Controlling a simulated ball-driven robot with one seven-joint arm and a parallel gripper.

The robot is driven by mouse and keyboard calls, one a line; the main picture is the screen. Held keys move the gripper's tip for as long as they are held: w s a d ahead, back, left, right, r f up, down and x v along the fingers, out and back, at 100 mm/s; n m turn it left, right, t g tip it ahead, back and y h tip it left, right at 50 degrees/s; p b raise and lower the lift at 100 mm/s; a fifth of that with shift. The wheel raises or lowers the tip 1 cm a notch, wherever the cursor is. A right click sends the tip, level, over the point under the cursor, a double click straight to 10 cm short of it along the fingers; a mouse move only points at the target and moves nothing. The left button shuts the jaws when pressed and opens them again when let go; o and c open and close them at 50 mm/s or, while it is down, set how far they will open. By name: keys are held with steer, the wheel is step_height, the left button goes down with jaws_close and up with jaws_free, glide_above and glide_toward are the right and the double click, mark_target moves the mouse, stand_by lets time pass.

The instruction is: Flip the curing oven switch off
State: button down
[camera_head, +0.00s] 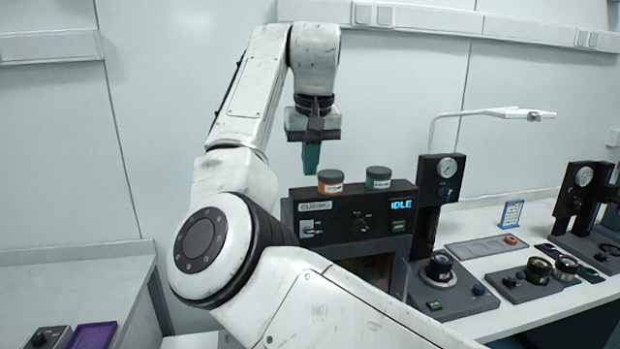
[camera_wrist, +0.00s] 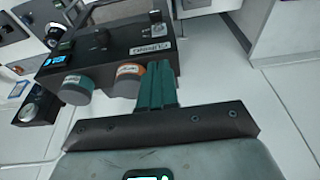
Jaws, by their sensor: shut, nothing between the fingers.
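The curing oven (camera_head: 335,215) is a dark box with a "CURING" label, and its display (camera_head: 401,198) reads "IDLE" in blue. Its switch (camera_head: 311,230) sits on a light plate at the left of the front panel, below the label. I cannot tell the switch's position. A dark knob (camera_head: 360,226) is mid-panel. My gripper (camera_head: 311,165) has green fingers, is shut and empty, and hangs above and behind the oven's left part, apart from it. In the wrist view the shut fingers (camera_wrist: 157,75) point toward the oven (camera_wrist: 110,45), beside the orange-lidded jar.
The bench further right holds knobs, a small blue sign (camera_head: 511,213) and a lamp (camera_head: 500,114).

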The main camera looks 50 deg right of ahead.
steer(key=p, duration=0.2)
glide_above(310, 231)
steer(key=w+d, duration=0.2)
steer(key=f, duration=0.7)
steer(key=shift+a+f, duration=0.25)
steer(key=shift+f, duration=0.15)
steer(key=f, duration=0.2)
steer(key=s+a+f, duration=0.1)
steer(key=shift+s, duration=0.1)
steer(key=shift+s+f+p, duration=0.25)
steer(key=shift+f+p, duration=0.05)
steer(key=shift+f, duration=0.1)
